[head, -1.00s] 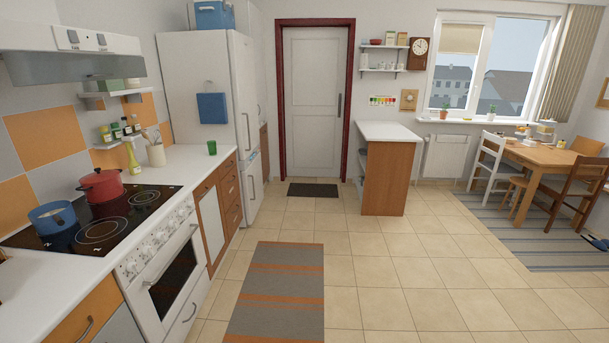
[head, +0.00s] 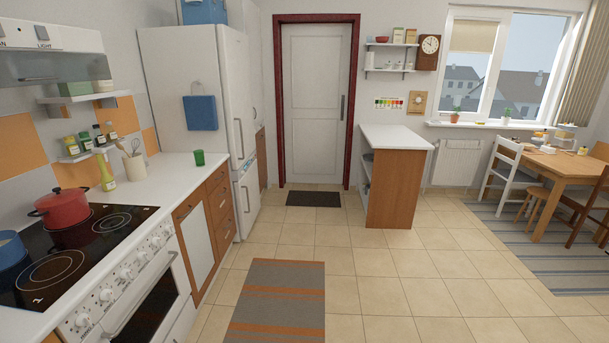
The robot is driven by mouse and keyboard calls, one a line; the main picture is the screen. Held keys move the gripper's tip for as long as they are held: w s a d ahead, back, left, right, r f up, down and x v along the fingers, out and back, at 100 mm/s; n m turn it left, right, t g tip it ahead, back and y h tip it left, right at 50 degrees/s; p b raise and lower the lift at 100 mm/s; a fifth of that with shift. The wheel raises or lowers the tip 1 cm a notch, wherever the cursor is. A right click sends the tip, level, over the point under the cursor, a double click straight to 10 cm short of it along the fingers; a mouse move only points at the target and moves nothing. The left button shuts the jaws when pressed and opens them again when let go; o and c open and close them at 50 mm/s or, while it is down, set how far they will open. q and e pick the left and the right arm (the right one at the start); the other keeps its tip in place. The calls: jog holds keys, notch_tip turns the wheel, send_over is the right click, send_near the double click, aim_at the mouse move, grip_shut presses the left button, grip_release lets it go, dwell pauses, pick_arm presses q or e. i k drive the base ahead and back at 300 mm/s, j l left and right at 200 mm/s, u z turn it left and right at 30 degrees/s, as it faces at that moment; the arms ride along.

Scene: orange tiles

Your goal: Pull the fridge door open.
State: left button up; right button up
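The white fridge (head: 183,75) stands at the left beyond the counter, with a blue towel hanging on its near side. Its door front faces right and shows at a steep angle. The upper door (head: 235,95) has a long vertical handle (head: 239,138), and a lower door (head: 246,195) has its own handle (head: 247,199). Both doors look shut. Neither of my grippers is in view.
A counter (head: 165,182) with stove (head: 75,240) runs along the left. A striped rug (head: 275,300) lies on the tiled floor ahead, and a dark mat (head: 313,199) lies before the closed room door (head: 314,105). A wooden cabinet (head: 393,185) stands right of it. The middle floor is free.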

aim_at(233, 44)
jog(key=i+l, duration=0.1)
jog(key=i, duration=3)
jog(key=i+u, duration=0.2)
jog(key=i, duration=0.65)
